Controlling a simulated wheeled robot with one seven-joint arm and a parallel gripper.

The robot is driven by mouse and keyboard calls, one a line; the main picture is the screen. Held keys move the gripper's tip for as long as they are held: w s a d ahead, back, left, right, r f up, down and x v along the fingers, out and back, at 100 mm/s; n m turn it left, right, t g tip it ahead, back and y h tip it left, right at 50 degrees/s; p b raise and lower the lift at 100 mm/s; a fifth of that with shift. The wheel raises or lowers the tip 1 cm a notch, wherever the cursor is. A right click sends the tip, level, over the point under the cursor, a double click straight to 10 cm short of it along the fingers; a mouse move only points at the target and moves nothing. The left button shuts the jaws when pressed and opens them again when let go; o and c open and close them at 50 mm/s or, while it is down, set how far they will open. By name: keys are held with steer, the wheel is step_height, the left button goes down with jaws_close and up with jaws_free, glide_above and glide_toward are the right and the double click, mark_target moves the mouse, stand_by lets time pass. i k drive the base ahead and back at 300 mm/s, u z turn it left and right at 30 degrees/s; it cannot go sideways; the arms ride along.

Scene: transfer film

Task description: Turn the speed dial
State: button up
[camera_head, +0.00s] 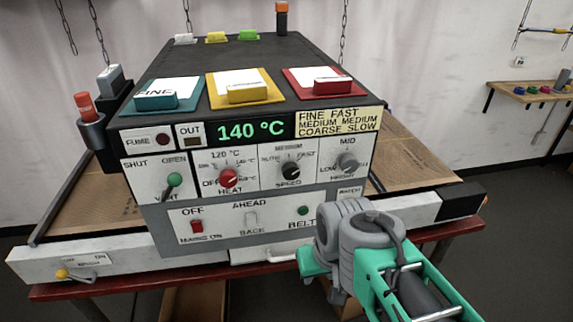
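The speed dial (290,171) is a black knob on a white panel on the machine's front, right of the red heat knob (228,178). "SPEED" is written below it, with a slow mark at left, a medium mark above and a fast mark at right. Its pointer is too small to read surely. My gripper (312,270) is at lower right, grey and teal, in front of the machine's lower edge, below and right of the dial and apart from it. Its fingers are mostly hidden behind my wrist, so its opening does not show.
A grey knob (347,162) marked "MID" is right of the dial. A lever with a green tip (174,180) and a red mains switch (196,226) are at left. The display (250,130) reads 140 °C. A card (338,121) lists "FINE FAST, MEDIUM MEDIUM, COARSE SLOW". Coloured pads lie on top.

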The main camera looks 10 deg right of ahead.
mark_target(291, 171)
steer(key=k, duration=0.6)
steer(key=z, duration=0.55)
steer(key=i, duration=1)
steer(key=u, duration=0.55)
